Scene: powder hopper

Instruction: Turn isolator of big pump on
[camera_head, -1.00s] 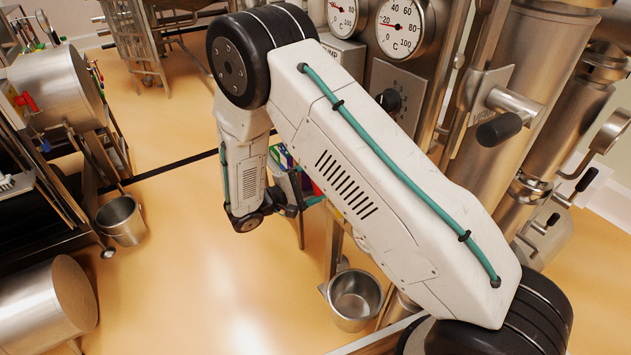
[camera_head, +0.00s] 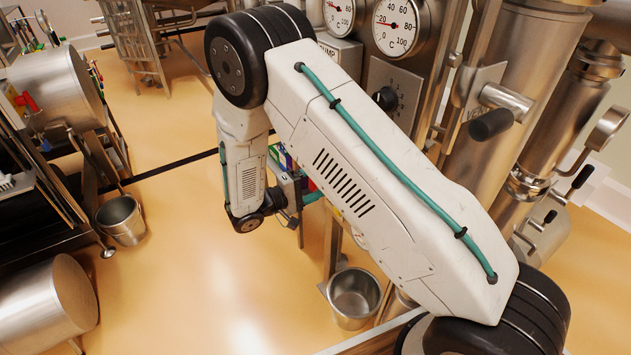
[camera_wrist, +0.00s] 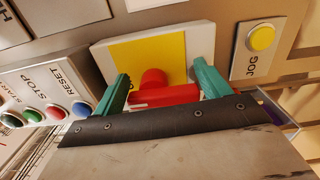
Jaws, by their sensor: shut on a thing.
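In the wrist view, the isolator is a pale box with a yellow plate (camera_wrist: 150,55) and a red handle (camera_wrist: 165,96) whose round hub stands out from the plate. My gripper (camera_wrist: 163,80) has a teal finger on each side of the red handle and is shut on it. The handle's bar lies roughly level across the picture, between the fingers. The dark gripper body hides the lower part of the scene. In the head view, my gripper shows only in part behind my arm, and the isolator's face cannot be made out.
In the wrist view, a yellow JOG button (camera_wrist: 262,38) is right of the isolator, and a STOP/RESET button box (camera_wrist: 42,95) is left, close to the left finger. In the head view, a metal bucket (camera_head: 354,298) stands below, and the floor (camera_head: 190,280) to the left is clear.

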